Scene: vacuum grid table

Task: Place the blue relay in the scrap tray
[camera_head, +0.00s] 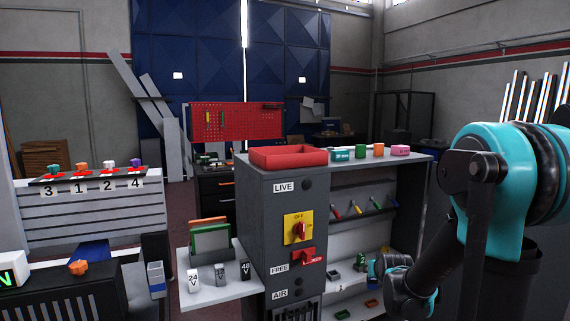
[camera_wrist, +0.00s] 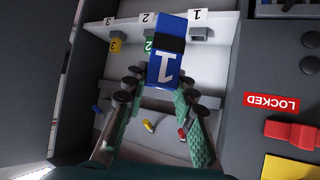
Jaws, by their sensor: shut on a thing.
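The blue relay (camera_wrist: 168,60), a blue block with a black band and a white "1", is between the fingers of my gripper (camera_wrist: 162,86) in the wrist view. My gripper is shut on it, in front of the shelves of the grey cabinet (camera_wrist: 228,100). In the head view my wrist is low at the cabinet's open right side, and the fingers and relay cannot be made out there. A red open tray (camera_head: 288,163) stands on top of the cabinet; I see no label marking it as the scrap tray.
Coloured blocks, including an orange one (camera_head: 377,150), stand on the cabinet top right of the red tray. Shelf positions carry number tags, such as a yellow "3" (camera_wrist: 113,45). A red switch (camera_wrist: 290,133) and a "LOCKED" sign (camera_wrist: 271,103) are on the cabinet's face.

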